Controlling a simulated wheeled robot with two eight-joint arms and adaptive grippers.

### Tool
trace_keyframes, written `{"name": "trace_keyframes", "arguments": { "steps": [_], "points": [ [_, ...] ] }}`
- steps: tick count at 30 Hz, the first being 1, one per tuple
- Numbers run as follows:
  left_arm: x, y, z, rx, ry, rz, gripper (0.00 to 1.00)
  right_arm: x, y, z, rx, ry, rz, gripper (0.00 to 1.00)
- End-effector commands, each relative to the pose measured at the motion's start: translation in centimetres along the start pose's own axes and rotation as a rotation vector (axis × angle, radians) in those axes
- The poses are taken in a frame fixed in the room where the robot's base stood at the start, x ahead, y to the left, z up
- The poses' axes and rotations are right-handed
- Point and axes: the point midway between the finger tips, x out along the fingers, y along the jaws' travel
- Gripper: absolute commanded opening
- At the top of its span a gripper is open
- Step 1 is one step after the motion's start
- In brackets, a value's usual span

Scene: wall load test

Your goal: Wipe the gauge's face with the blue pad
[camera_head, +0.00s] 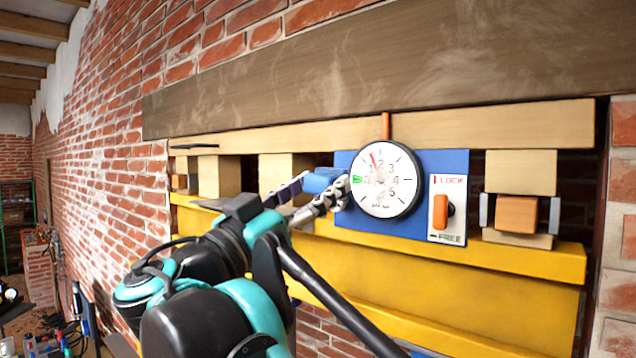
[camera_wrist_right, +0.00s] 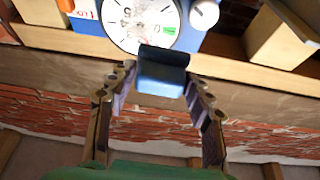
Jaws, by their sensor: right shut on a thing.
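The gauge (camera_head: 386,181) is a round white dial with black numbers, a red needle and a small green mark, on a blue panel (camera_head: 345,218). Its face also shows in the right wrist view (camera_wrist_right: 128,24), upside down. My right gripper (camera_head: 320,194) is just left of the dial, shut on the blue pad (camera_head: 319,181). In the right wrist view the pad (camera_wrist_right: 162,76) sits between the fingertips and overlaps the dial's edge. I cannot tell whether it touches the face. My left gripper is not in view.
An orange lever (camera_head: 440,212) on a white LOCK/FREE plate is right of the gauge. A wooden block (camera_head: 516,213) between grey plates stands farther right. A yellow beam (camera_head: 480,262) runs below and a dark timber beam (camera_head: 400,65) above. A white knob (camera_wrist_right: 204,14) is beside the gauge.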

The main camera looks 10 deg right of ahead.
Motion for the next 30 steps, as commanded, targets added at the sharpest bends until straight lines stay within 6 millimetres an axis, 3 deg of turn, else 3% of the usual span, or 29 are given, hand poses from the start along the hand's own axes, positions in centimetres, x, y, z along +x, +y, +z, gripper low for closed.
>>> {"name": "trace_keyframes", "arguments": {
  "steps": [15, 30],
  "points": [
    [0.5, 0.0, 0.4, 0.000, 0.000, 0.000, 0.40, 4.5, 0.0, 2.0, -0.002, -0.001, 0.002, 0.28],
    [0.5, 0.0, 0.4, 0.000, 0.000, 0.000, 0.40, 5.1, 0.0, 2.3, -0.001, -0.001, 0.001, 0.28]
  ]
}}
